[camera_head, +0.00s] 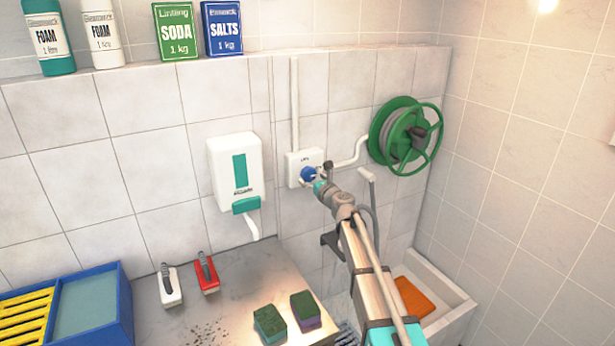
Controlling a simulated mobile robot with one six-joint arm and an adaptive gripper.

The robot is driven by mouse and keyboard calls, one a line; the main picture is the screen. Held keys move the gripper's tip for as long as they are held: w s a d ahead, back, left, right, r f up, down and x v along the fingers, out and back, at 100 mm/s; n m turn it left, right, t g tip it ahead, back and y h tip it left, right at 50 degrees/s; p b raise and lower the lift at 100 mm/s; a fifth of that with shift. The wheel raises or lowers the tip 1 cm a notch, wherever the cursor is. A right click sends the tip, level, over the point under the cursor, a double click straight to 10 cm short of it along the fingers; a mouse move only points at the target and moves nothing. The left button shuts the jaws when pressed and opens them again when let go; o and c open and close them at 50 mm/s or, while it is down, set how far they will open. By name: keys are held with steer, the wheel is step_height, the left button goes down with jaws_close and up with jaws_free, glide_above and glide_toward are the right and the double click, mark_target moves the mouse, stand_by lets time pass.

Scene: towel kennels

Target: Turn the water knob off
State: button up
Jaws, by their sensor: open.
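The water knob (308,173) is a small blue knob on a white wall box (295,162), between the soap dispenser and the green hose reel. My arm reaches up from the bottom right, and my gripper (316,177) is right at the knob. Its dark fingertips are open and close around or beside the knob; at this size I cannot tell whether they touch it. The gripper covers the knob's right side, and the knob's turned position cannot be made out.
The white soap dispenser (224,160) hangs left of the knob. The green hose reel (388,137) is to the right, joined by a white pipe (354,154). Below are a metal counter (229,315) with sponges (271,323) and brushes, and a basin (459,300).

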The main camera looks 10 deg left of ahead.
steer(key=shift+x, duration=1.35)
steer(key=c, duration=0.9)
steer(key=shift+a, duration=0.15)
steer(key=shift+c, duration=0.5)
